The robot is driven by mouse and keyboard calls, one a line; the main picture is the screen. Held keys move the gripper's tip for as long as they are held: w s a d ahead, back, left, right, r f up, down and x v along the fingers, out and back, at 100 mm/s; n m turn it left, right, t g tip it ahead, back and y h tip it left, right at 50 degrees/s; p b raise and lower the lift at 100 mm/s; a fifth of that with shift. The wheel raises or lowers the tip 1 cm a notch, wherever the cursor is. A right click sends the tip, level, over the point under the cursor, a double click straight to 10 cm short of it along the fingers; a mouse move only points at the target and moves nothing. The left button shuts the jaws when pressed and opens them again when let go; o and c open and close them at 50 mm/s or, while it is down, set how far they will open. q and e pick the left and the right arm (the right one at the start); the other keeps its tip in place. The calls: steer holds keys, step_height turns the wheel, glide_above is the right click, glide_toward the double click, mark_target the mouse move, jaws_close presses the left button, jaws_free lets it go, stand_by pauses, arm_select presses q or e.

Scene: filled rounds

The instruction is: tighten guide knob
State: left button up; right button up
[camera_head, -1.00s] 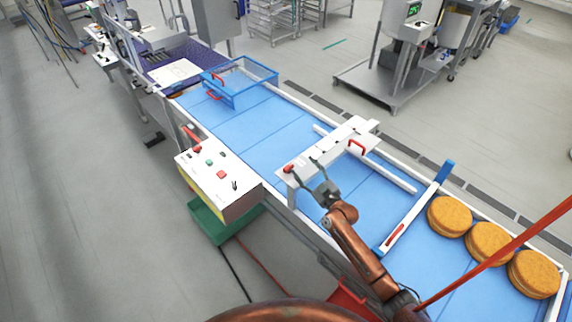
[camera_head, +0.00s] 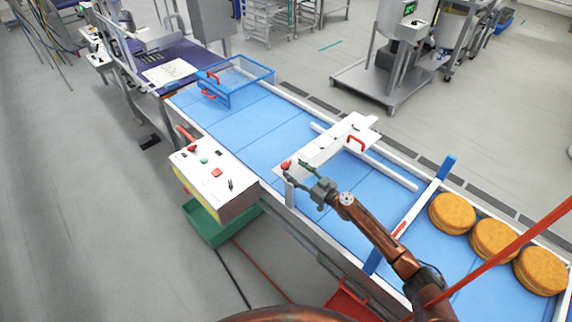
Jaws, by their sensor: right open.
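A red guide knob (camera_head: 287,164) sits at the near left end of the white guide bracket (camera_head: 318,152), which spans the blue conveyor. My right gripper (camera_head: 296,168) is open, with its two fingers spread and pointing left toward the knob. Its fingertips are close beside the knob; whether they touch it I cannot tell. A white guide rail (camera_head: 392,172) runs along the belt under the bracket. My left gripper is not in view.
A white control box (camera_head: 215,181) with buttons stands left of the belt, above a green bin (camera_head: 213,232). A blue clear-sided cover (camera_head: 236,80) sits up the belt. A blue-ended bar (camera_head: 420,207) crosses the belt before several round golden stacks (camera_head: 452,213).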

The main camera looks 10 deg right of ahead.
mark_target(288, 164)
steer(key=x, duration=0.5)
steer(key=shift+w+a, duration=0.15)
steer(key=shift+w, duration=0.1)
steer(key=shift+c, duration=0.3)
steer(key=c, duration=1.1)
